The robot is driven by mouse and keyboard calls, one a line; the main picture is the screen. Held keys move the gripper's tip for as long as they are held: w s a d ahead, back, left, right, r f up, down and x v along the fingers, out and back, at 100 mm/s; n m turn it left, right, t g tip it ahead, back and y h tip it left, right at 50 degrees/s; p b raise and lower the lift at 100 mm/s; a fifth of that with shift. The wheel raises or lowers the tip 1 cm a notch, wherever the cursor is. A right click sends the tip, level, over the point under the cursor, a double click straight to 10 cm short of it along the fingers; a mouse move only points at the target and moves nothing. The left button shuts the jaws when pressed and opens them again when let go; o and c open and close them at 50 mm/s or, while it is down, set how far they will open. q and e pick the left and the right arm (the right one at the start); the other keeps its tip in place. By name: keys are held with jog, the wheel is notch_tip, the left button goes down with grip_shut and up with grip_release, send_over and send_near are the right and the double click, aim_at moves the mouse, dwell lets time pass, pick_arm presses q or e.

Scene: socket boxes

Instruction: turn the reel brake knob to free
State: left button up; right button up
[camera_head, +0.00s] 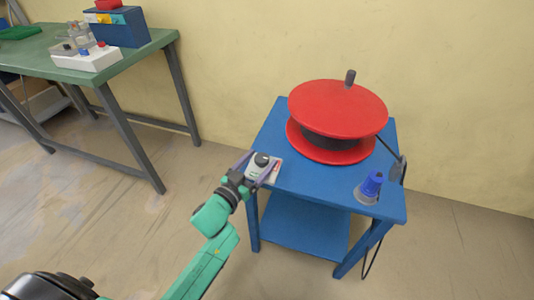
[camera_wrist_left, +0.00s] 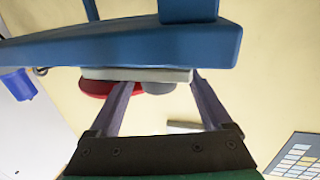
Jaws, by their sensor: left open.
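The brake knob (camera_head: 262,159) is a dark round knob on a pale plate (camera_head: 256,172) at the near left corner of the blue table. A grey rounded part, likely the knob (camera_wrist_left: 158,88), shows by the pale plate edge (camera_wrist_left: 150,75) in the left wrist view. My left gripper (camera_head: 258,166) is open at the plate, one finger on each side of the knob; I cannot tell whether they touch it. The knob's pointer direction is too small to read. The red reel (camera_head: 338,108) lies on the table behind the knob. My right gripper is not in view.
The blue table (camera_head: 300,190) also holds a blue plug-like piece (camera_head: 371,184) at its right, with a black cable (camera_head: 372,250) hanging beside it. A green workbench (camera_head: 140,62) with boxes stands at the back left. Open floor lies between them.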

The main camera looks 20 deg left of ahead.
aim_at(266, 155)
pick_arm(q)
jog(key=x, duration=0.4)
jog(key=shift+w+d, duration=0.1)
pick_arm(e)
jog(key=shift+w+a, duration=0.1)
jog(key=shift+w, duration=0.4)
pick_arm(q)
grip_shut()
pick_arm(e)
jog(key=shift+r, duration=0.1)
